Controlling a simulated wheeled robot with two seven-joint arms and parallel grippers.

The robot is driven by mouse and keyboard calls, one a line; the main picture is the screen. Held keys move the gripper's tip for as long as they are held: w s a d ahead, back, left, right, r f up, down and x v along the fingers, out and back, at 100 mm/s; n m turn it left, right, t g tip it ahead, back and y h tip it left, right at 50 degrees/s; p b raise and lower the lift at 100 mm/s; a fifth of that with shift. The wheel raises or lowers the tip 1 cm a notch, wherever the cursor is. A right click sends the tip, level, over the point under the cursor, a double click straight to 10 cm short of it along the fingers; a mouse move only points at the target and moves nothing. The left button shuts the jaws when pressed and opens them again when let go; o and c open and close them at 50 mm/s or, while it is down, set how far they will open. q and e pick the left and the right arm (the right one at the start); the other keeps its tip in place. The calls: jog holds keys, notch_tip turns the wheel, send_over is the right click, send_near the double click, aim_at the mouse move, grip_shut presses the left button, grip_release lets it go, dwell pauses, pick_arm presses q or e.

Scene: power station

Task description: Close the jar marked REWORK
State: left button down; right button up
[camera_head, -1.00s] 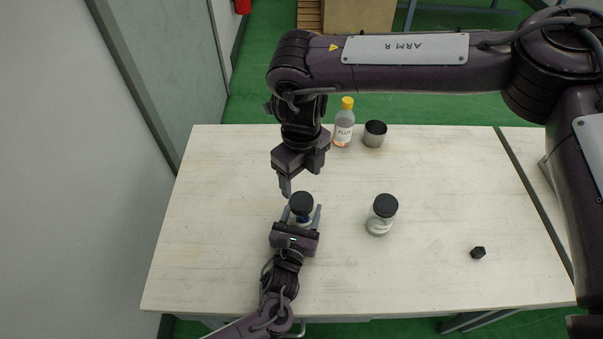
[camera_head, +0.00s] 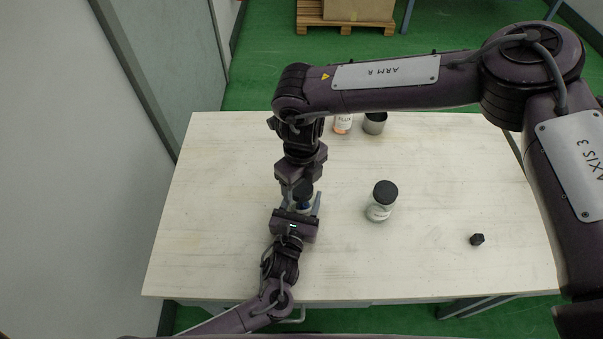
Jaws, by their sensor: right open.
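A small jar (camera_head: 304,208) with a black lid (camera_head: 304,189) and a blue band stands on the table between the fingers of my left gripper (camera_head: 301,203). The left fingers lie close along both sides of the jar body. My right gripper (camera_head: 297,190) comes down from above and is open, with its fingers at the black lid; it partly hides the lid. Whether the fingers touch the lid cannot be told. A second jar (camera_head: 379,211) with a black lid (camera_head: 385,192) stands to the right, apart from both grippers. I cannot read REWORK on either jar.
A bottle marked FLUX (camera_head: 343,124) and a grey metal cup (camera_head: 375,123) stand at the back of the white table (camera_head: 450,190). A small black piece (camera_head: 477,239) lies at the right. My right arm crosses above the table's back. The middle right is clear.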

jog(key=shift+f, duration=0.15)
jog(key=shift+c, duration=0.5)
jog(key=c, duration=0.9)
jog(key=m, duration=0.5)
jog(key=shift+m, duration=0.3)
jog(key=m, duration=0.4)
jog(key=shift+m, duration=0.4)
jog(key=m, duration=1.4)
jog(key=o, duration=1.1)
jog(key=shift+o, duration=0.2)
notch_tip(320, 180, up, 12)
